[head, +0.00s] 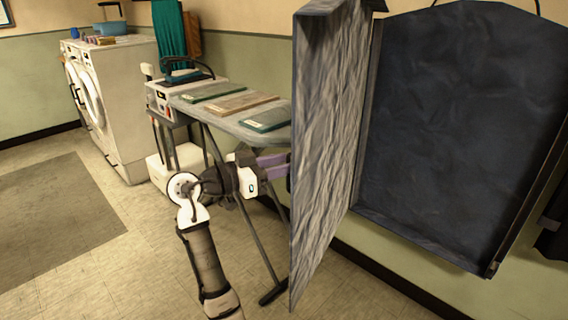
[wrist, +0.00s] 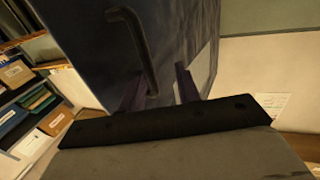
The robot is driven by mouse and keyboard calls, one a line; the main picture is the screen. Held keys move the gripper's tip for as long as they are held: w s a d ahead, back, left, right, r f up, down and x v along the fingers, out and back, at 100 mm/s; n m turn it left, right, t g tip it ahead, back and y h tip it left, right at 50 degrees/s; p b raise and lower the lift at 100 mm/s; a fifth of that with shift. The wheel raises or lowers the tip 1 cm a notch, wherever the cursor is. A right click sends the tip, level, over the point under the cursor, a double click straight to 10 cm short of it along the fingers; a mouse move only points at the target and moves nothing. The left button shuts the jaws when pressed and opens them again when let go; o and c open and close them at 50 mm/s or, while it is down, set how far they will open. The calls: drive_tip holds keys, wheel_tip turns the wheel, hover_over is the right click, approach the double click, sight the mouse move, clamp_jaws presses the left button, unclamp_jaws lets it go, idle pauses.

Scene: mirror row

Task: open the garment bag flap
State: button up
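The garment bag (head: 460,130) hangs on the wall at the right of the head view, with its dark interior showing. Its flap (head: 330,150) stands swung well out from the bag, hinged at the bag's left side. My gripper (head: 281,168) is on the flap's outer side, its tips partly hidden behind the flap's edge. In the wrist view the flap's dark outer face (wrist: 90,45) fills the middle and carries a dark handle (wrist: 140,45). The purple fingers of my gripper (wrist: 160,82) are apart, with the handle's lower end close to the left finger. Contact cannot be told.
An ironing board (head: 225,108) with folded cloths stands left of the flap, its legs close to my arm. Washing machines (head: 115,100) stand at the back left. Floor around the grey mat (head: 60,215) is clear. Shelves with boxes (wrist: 30,105) show in the wrist view.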

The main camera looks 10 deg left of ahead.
drive_tip(key=b+v, duration=0.1)
drive_tip(key=v, duration=1.2)
drive_tip(key=shift+r, duration=0.1)
